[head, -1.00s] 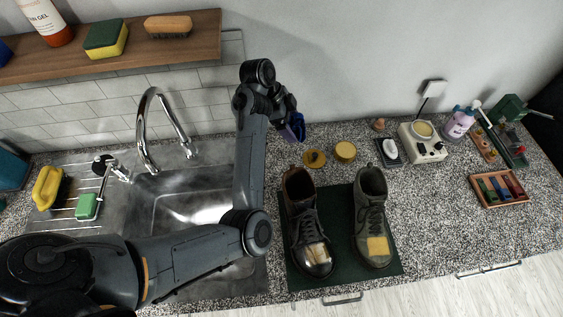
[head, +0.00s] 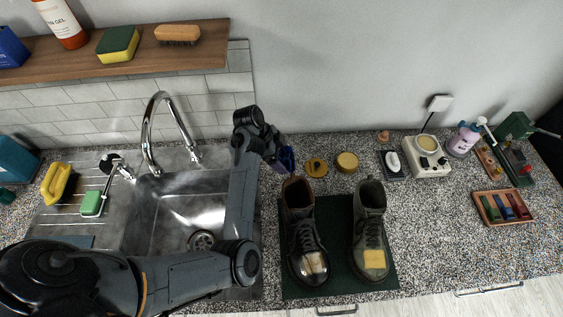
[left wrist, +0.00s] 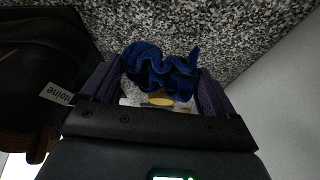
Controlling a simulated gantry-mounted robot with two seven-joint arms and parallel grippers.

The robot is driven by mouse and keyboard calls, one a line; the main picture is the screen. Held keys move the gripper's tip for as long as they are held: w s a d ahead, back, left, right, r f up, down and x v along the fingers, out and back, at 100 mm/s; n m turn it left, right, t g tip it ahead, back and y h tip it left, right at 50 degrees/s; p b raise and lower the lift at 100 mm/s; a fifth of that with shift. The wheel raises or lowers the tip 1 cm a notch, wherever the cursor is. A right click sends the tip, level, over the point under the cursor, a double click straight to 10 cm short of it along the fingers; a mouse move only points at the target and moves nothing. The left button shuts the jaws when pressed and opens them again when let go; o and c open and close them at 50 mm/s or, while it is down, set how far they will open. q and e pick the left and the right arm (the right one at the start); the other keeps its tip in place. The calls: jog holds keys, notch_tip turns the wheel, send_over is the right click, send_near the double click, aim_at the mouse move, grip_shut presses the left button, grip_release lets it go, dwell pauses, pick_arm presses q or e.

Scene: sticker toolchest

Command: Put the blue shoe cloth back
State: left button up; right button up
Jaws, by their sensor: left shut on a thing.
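The blue shoe cloth (left wrist: 160,70) is crumpled between the purple fingers of my left gripper (left wrist: 158,88) in the left wrist view. In the head view a small part of the cloth (head: 287,159) shows at the end of my left arm, just behind the top of the left boot. My left gripper (head: 281,156) is shut on it, partly hidden by my own wrist. I cannot tell whether the cloth touches the counter. My right gripper is not in view.
The dark left boot (head: 306,240) and olive right boot (head: 370,235) stand on a green mat (head: 338,275). An open tin (head: 316,167) and a yellow tin (head: 346,162) sit right of the cloth. The sink (head: 170,215) lies left; a wooden tray (head: 505,218) lies right.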

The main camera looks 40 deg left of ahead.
pick_arm(q)
jog(key=shift+f+p, duration=0.55)
jog(key=shift+f, duration=1.75)
jog(key=shift+f, duration=0.15)
jog(key=o, duration=0.8)
jog(key=shift+c, duration=0.2)
